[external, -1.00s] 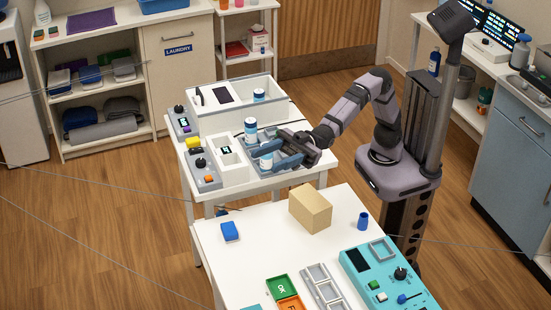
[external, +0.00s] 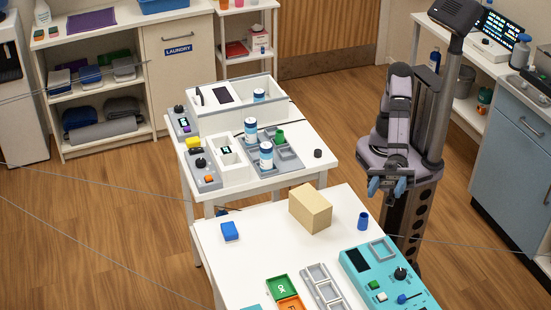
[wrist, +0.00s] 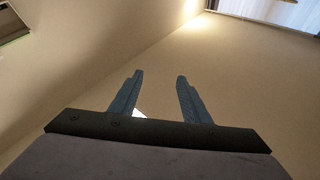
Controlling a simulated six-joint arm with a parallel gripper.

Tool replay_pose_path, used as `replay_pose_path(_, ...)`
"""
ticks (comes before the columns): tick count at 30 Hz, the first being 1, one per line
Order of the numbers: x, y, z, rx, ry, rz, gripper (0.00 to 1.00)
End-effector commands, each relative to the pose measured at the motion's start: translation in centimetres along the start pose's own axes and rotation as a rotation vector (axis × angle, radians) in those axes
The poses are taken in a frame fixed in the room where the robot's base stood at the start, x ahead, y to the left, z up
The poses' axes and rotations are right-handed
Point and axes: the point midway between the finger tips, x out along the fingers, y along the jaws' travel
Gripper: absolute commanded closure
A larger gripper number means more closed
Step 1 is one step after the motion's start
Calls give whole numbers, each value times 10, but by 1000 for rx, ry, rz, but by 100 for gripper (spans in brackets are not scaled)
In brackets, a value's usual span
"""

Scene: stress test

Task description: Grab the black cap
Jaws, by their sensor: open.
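A small black cap (external: 318,153) sits on the right part of the rear white table (external: 300,176), near its right edge. My gripper (external: 387,187) is off to the right of that table, beyond its edge and apart from the cap. In the wrist view my gripper (wrist: 158,95) shows two blue fingers spread apart with nothing between them. The cap is not visible in the wrist view, which shows mostly plain wall.
White bottles (external: 266,155) and a green item (external: 280,136) stand by a grey tray (external: 290,163) left of the cap. A cardboard box (external: 310,208) and a blue cup (external: 363,221) are on the front table (external: 270,255). The tabletop around the cap is clear.

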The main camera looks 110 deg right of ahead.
Motion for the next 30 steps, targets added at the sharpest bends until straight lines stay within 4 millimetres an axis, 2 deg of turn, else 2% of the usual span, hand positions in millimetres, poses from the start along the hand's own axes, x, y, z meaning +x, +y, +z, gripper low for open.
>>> replay_pose_path(4, -10, 64, 14, 55, -8, 258, 57)
replay_pose_path(8, -41, 126, 30, 73, -12, 519, 57)
replay_pose_path(12, -94, 184, 45, 53, -23, 808, 57)
replay_pose_path(14, -122, 205, 49, 34, -28, 934, 57)
replay_pose_path(16, -158, 226, 52, 1, -38, 1080, 57)
replay_pose_path(18, -197, 242, 53, -39, -48, 1227, 57)
replay_pose_path(22, -269, 257, 48, -130, -69, 1482, 57)
replay_pose_path(27, -351, 254, 33, -259, -94, 1764, 57)
replay_pose_path(30, -386, 246, 24, -323, -105, 1886, 57)
